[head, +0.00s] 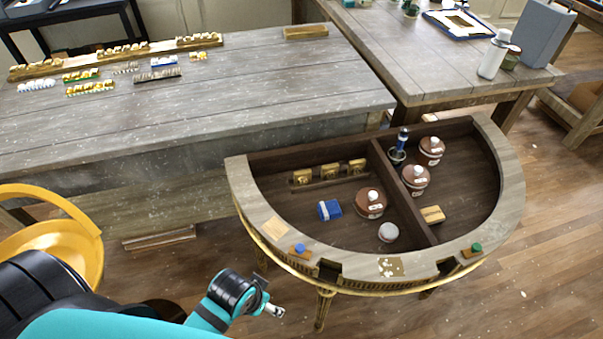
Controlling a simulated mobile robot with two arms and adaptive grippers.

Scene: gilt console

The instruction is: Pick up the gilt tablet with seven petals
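Three small gilt tablets stand in a row in a dark wooden holder at the back of the half-round console's left compartment: a left one (302,177), a middle one (330,171) and a right one (357,165). Their petals are too small to count. The half-round console (508,180) has a pale rim and a dark divided interior. My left gripper (272,307) is in front of the console's left front edge, low and apart from the tablets. Its fingers are too small to tell open from shut. My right gripper is not in view.
Left compartment: blue box (329,210), brown jar (370,203), pale round jar (388,232). Right compartment: brown jars (415,179) (431,151), blue-topped bottle (398,148), wooden block (432,214). Buttons, blue (299,248) and green (477,248), sit on the rim. A yellow chair (60,222) stands left.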

